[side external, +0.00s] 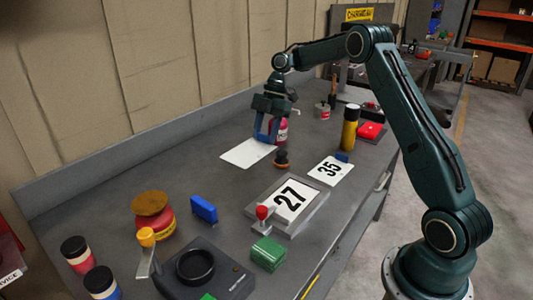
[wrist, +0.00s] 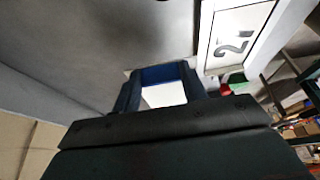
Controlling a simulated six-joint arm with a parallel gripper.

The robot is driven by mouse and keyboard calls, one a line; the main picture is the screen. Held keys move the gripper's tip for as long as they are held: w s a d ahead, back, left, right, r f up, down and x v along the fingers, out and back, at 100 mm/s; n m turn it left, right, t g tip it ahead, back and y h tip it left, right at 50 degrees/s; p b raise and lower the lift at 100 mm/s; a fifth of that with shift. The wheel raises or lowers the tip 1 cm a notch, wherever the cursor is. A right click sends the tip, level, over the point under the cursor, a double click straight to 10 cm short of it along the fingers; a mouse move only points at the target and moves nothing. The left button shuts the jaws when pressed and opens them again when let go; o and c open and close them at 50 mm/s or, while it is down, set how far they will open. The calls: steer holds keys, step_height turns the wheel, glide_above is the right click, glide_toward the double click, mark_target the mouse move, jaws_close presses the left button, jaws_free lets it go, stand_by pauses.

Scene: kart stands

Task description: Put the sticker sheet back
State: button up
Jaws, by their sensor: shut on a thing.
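The blank white sheet (side external: 246,154), which I take as the sticker sheet, shows at the back of the grey bench near the wall. My gripper (side external: 267,139) has its blue fingers down at the sheet's right end and is shut on it. In the wrist view the white sheet (wrist: 165,95) shows between the blue fingers (wrist: 163,73). I cannot tell whether the sheet touches the bench. Another white sheet marked 35 (side external: 330,171) lies to the right. A sheet marked 27 (side external: 290,199) lies in a grey frame (side external: 313,213).
A red bottle (side external: 282,128) stands close behind my gripper. A small dark and orange stamp (side external: 282,158) stands in front. A blue block (side external: 203,209), a green block (side external: 268,254) and a red-knobbed lever (side external: 263,214) are nearer. Bare bench lies left of the sheet.

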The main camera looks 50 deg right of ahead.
mark_target(257, 171)
steer(key=shift+w+a+f, duration=0.2)
steer(key=shift+w+f, duration=0.7)
steer(key=shift+f, duration=0.15)
steer(key=shift+f, duration=0.1)
steer(key=shift+f, duration=1.9)
steer(key=shift+f, duration=0.1)
steer(key=shift+f, duration=1.85)
steer(key=shift+f, duration=0.15)
steer(key=o, duration=0.9)
steer(key=shift+o, duration=0.2)
